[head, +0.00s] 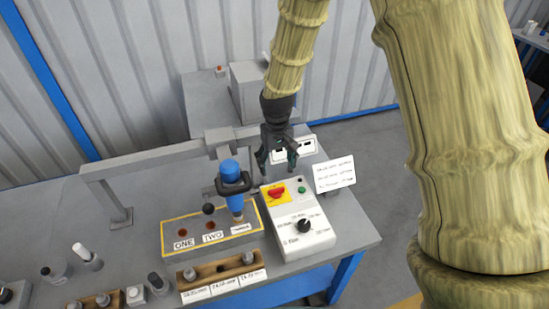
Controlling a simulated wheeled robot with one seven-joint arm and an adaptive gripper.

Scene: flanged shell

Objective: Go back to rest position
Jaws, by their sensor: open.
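My gripper (277,160) hangs from the arm above the back of a grey control box (305,235), with its fingers apart and nothing seen between them. The box carries a red knob on a yellow plate (276,192), a black dial (303,226) and small buttons. Left of my gripper, a blue-topped tool (230,172) with a dark collar stands upright in the right part of a yellow-edged fixture (183,236) marked ONE and TWO. My gripper is apart from this tool.
A white sign (334,174) stands at the table's right. A grey rail (140,160) runs behind the fixture. A labelled block (220,272) and several small cylinders lie along the front. A grey cabinet (248,85) stands behind. My large arm link fills the right side.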

